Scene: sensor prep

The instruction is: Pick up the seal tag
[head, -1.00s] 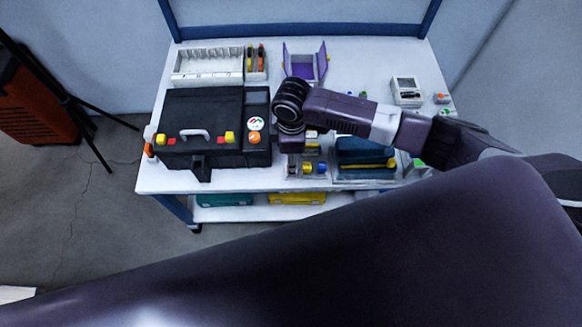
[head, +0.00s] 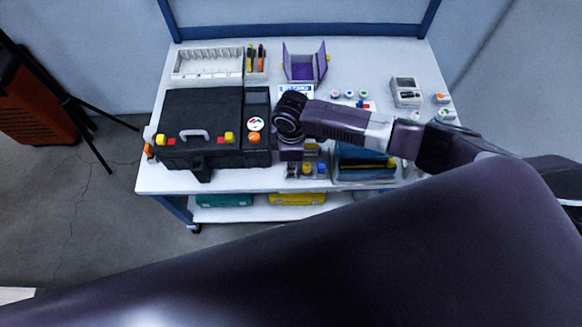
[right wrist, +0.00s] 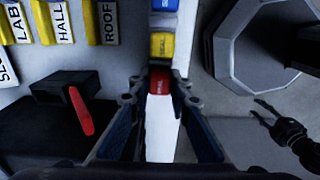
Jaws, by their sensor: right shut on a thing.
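My right gripper (right wrist: 161,90) is shut on a small red block, the seal tag (right wrist: 160,81), in the right wrist view. The print on it is too small to read for certain. A yellow tag (right wrist: 162,45) and a blue tag (right wrist: 165,5) sit in line beyond it. In the head view my right wrist hangs over the table's front, right of the black case, and hides the fingertips and the red tag. What looks like my left gripper (right wrist: 261,108) shows at the right of the wrist view, apart from the table, its fingers spread and empty.
The black case (head: 200,105) with a grey handle stands left of my right wrist. A blue box (head: 360,155) with a yellow bar stands to the right. An open purple box (head: 303,68) and a white tray (head: 208,78) lie behind. Free white tabletop (head: 380,62) shows at the back right.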

